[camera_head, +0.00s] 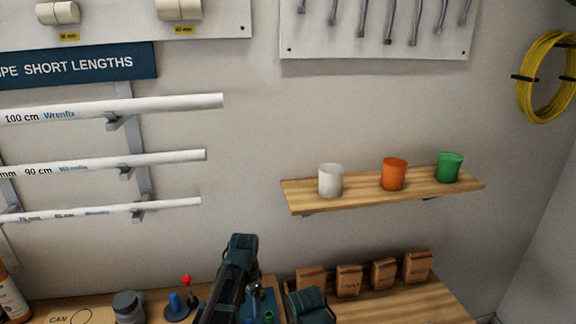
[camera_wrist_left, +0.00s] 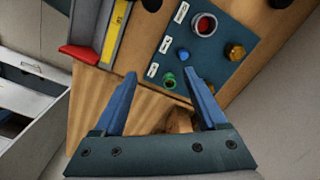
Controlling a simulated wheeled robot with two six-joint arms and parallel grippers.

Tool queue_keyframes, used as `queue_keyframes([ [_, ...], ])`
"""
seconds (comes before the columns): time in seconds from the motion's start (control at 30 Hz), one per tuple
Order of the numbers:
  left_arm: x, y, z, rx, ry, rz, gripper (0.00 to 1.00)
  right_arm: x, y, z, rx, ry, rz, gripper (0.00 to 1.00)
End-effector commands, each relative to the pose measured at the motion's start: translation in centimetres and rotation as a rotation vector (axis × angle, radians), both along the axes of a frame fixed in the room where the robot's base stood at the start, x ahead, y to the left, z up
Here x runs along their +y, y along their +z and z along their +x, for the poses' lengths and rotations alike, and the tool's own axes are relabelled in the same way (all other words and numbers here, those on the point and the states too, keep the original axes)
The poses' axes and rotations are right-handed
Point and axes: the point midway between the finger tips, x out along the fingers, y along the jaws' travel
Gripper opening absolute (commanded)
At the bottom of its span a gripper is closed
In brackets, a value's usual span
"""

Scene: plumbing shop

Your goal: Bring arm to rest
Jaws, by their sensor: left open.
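My left gripper (camera_wrist_left: 158,88) shows in the left wrist view with its two blue fingers apart and nothing between them. It is above the workbench (camera_wrist_left: 100,105), over the near edge of a dark teal board (camera_wrist_left: 222,62) with small fittings on it. My right gripper is in neither view.
A wall shelf (camera_head: 370,195) holds a white cup (camera_head: 331,181), an orange cup (camera_head: 394,174) and a green cup (camera_head: 449,167). Several cardboard boxes (camera_head: 348,281) stand on the bench. White pipes (camera_head: 150,107) stick out at left.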

Motion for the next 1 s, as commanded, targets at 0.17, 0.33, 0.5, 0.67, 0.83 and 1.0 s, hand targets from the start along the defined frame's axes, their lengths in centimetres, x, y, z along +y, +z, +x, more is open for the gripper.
queue_keyframes([
  [0.17, -1.1, -1.0, -2.7, 0.004, 0.061, 0.014, 0.74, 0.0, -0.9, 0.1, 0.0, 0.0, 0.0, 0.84],
  [0.33, -2.5, -2.1, -6.4, 0.007, 0.152, 0.033, 0.74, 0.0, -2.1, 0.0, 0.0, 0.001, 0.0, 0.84],
  [0.5, -4.0, -3.5, -11.2, 0.007, 0.277, 0.061, 0.74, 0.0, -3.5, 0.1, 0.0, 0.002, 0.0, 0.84],
  [0.67, -4.9, -4.8, -15.8, -0.001, 0.402, 0.087, 0.74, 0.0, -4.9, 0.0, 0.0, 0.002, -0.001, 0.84],
  [0.83, -5.2, -5.3, -18.0, -0.009, 0.483, 0.104, 0.74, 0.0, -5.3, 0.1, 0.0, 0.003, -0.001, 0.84],
  [1.0, -5.3, -5.2, -18.0, -0.01, 0.495, 0.106, 0.74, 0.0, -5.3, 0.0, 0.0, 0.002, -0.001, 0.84],
])
